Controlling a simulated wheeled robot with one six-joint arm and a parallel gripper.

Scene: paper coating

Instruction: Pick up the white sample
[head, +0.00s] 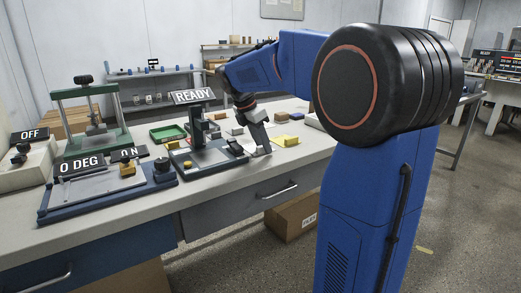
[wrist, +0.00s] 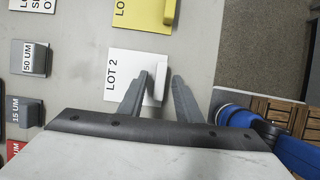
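The white sample (wrist: 121,72), a flat square card marked "LOT 2" with a raised white tab, lies on the table in the wrist view. My gripper (wrist: 168,76) is over its right side with the two grey fingers apart. The white tab (wrist: 160,80) shows between the fingers, close to the left finger, which partly hides it. Whether a finger touches the tab, I cannot tell. In the head view my gripper (head: 260,146) points down at the table's front edge, and the white sample (head: 264,153) is mostly hidden there.
A yellow sample (wrist: 137,12) with its own tab lies just beyond the white one. Grey blocks marked "50 UM" (wrist: 34,58) and "15 UM" (wrist: 27,112) stand to the left. The table (head: 190,206) ends close by. A device under a "READY" sign (head: 193,96) stands left of my gripper.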

